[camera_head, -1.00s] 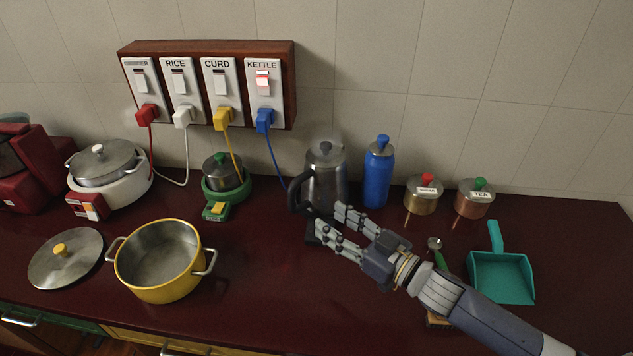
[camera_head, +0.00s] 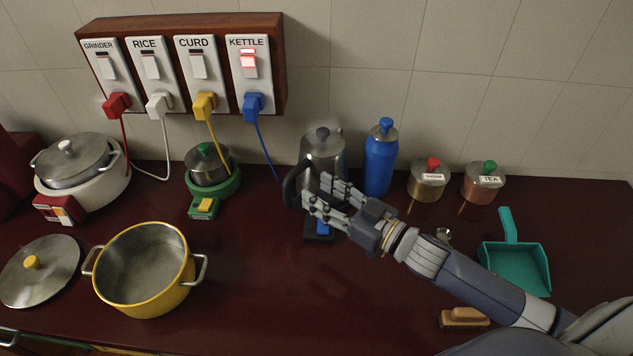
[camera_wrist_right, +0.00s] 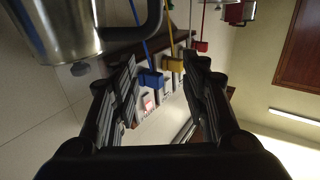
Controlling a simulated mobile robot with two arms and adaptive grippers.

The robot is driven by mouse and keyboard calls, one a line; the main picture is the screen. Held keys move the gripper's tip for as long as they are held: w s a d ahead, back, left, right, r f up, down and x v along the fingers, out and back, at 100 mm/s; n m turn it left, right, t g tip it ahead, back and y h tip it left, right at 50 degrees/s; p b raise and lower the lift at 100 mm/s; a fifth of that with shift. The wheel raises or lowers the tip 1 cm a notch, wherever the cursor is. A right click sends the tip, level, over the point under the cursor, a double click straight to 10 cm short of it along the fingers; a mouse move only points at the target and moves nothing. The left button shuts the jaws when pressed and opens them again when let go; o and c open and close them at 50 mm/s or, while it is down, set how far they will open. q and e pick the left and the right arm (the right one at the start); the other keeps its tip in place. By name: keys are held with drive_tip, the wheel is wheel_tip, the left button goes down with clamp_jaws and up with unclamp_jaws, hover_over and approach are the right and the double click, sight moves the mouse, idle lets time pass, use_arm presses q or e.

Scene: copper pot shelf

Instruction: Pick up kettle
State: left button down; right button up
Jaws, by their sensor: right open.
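The steel kettle (camera_head: 324,155) stands upright near the wall on the dark red counter, on a dark base (camera_head: 318,238) with a blue switch. Its black handle (camera_head: 291,186) is on its left side. My right gripper (camera_head: 314,191) is open, with its fingers in front of the kettle's lower body and the tips pointing toward the handle. I cannot tell whether they touch it. In the right wrist view, the kettle body (camera_wrist_right: 62,28) and handle (camera_wrist_right: 150,22) lie at upper left, and nothing sits between the open fingers (camera_wrist_right: 160,88). My left gripper is not in view.
A blue bottle (camera_head: 380,160) stands just right of the kettle, with sugar (camera_head: 429,183) and tea (camera_head: 482,185) jars beyond it. A yellow pot (camera_head: 146,272) is at front left. The counter between pot and kettle base is clear.

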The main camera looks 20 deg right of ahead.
drive_tip(key=b, duration=0.7)
approach(287, 196)
drive_tip(key=x, duration=0.2)
drive_tip(key=p+x, duration=0.1)
drive_tip(key=x, duration=0.1)
drive_tip(key=shift+w+d+f, duration=0.15)
drive_tip(key=shift+w+f, duration=0.05)
drive_tip(key=shift+w, duration=0.35)
drive_tip(key=x, duration=0.2)
drive_tip(key=p+x, duration=0.1)
drive_tip(key=x, duration=0.2)
drive_tip(key=shift+w+a+f+p, duration=0.2)
drive_tip(key=shift+w+f+p, duration=0.05)
drive_tip(key=shift+f+p, duration=0.1)
drive_tip(key=shift+w+a+f, duration=0.1)
drive_tip(key=shift+w+a, duration=0.05)
drive_tip(key=shift+w, duration=0.05)
drive_tip(key=shift+s, duration=0.1)
clamp_jaws()
